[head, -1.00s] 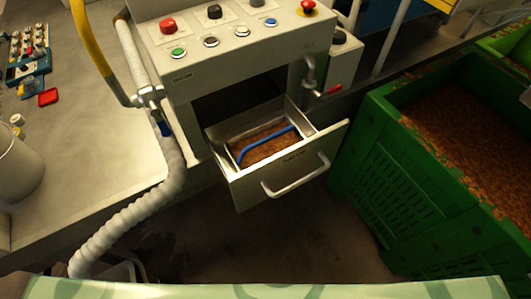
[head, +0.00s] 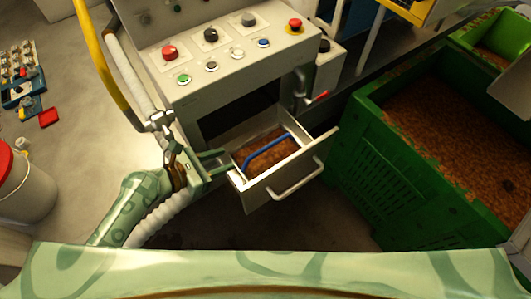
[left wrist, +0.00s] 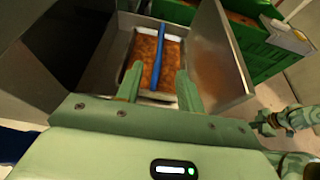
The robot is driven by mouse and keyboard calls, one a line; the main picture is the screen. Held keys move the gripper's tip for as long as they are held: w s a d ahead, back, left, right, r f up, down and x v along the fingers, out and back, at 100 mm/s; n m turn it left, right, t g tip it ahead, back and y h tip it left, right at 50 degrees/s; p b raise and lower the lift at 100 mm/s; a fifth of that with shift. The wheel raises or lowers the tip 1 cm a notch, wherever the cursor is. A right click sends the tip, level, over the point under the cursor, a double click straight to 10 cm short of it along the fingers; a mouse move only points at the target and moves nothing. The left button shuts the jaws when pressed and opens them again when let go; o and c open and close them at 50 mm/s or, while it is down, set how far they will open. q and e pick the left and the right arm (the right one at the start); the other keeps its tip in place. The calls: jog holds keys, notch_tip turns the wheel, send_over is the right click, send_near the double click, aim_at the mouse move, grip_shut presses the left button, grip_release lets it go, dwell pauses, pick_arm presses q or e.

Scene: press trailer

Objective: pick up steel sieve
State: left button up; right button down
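The steel sieve is a shallow metal tray full of brown crumbly matter with a blue bar handle (head: 263,151) across it. It sits in the pulled-out steel drawer (head: 292,177) under the control panel. My left gripper (head: 228,162) is at the drawer's left side, its fingers pointing at the sieve. In the left wrist view its two fingers (left wrist: 160,72) are apart and empty, and the blue handle (left wrist: 157,52) lies ahead between them. Whether they touch it cannot be told. A green arm end, likely my right gripper (left wrist: 268,126), shows at the right of that view; its fingers are unclear.
A control panel (head: 228,60) with buttons stands above the drawer. A ribbed white hose (head: 155,215) runs beside my left arm. A green crate (head: 375,170) of brown matter stands close at the right. A white bucket (head: 25,190) stands at the left.

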pick_arm(q)
jog(key=b, duration=0.2)
send_near(265, 147)
jog(key=x, duration=0.4)
jog(key=shift+w+d, duration=0.25)
jog(key=shift+w, duration=0.05)
jog(key=b+x, duration=0.2)
jog(key=x, duration=0.3)
jog(key=shift+s+f, duration=0.1)
jog(key=shift+f, duration=0.15)
jog(key=shift+r, duration=0.1)
jog(key=shift+c, duration=0.7)
jog(key=shift+d, duration=0.1)
grip_shut()
